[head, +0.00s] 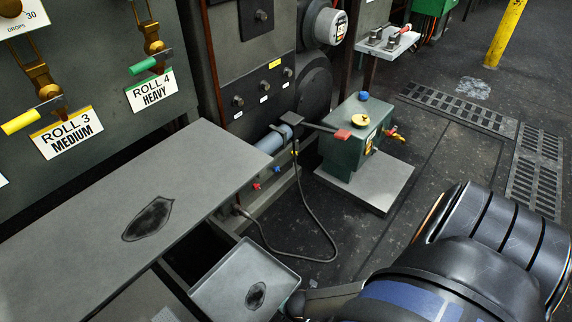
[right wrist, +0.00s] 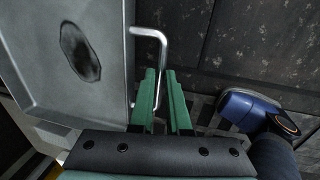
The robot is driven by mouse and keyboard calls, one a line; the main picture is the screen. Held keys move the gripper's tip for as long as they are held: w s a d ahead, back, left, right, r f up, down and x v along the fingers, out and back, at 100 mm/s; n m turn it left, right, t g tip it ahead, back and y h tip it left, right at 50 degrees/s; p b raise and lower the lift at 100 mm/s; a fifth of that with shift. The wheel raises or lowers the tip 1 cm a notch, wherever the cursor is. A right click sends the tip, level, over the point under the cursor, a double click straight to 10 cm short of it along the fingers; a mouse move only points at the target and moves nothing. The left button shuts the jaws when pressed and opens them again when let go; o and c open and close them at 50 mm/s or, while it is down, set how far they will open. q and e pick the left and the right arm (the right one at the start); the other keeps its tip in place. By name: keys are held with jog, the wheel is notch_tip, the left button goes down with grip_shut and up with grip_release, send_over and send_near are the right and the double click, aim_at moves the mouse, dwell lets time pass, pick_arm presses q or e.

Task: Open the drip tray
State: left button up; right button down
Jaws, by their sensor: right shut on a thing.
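The drip tray (head: 232,272) is a shallow grey metal tray with a dark stain on its floor. In the head view it sticks out from a dark opening under the long grey ledge (head: 90,215). In the right wrist view the tray (right wrist: 108,100) fills the left side, with a bent metal handle (right wrist: 148,31) on its edge. My right gripper (right wrist: 161,76) has its green fingers shut around the handle's bar. In the head view my right arm covers the lower right, and the grip is not clearly visible there. My left gripper is out of view.
A green oil box (head: 345,150) stands on a grey plinth (head: 372,185), with a dark hose (head: 318,225) looping across the floor beside the tray. Floor grates (head: 455,108) and a yellow post (head: 506,32) are farther back.

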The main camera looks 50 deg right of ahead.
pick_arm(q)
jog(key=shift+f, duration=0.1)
pick_arm(e)
jog(key=c, duration=0.9)
grip_release()
pick_arm(q)
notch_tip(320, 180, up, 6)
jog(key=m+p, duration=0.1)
jog(key=p, duration=0.5)
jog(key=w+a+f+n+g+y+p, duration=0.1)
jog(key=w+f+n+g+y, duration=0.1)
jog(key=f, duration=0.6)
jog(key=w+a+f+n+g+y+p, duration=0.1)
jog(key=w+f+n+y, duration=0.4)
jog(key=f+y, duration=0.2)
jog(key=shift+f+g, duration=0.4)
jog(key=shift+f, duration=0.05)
pick_arm(e)
jog(key=r, duration=0.4)
jog(key=s+r, duration=0.1)
jog(key=r, duration=0.3)
jog(key=s+r, duration=0.1)
jog(key=r, duration=0.3)
jog(key=shift+s+d+r, duration=0.1)
jog(key=shift+s+r, duration=0.05)
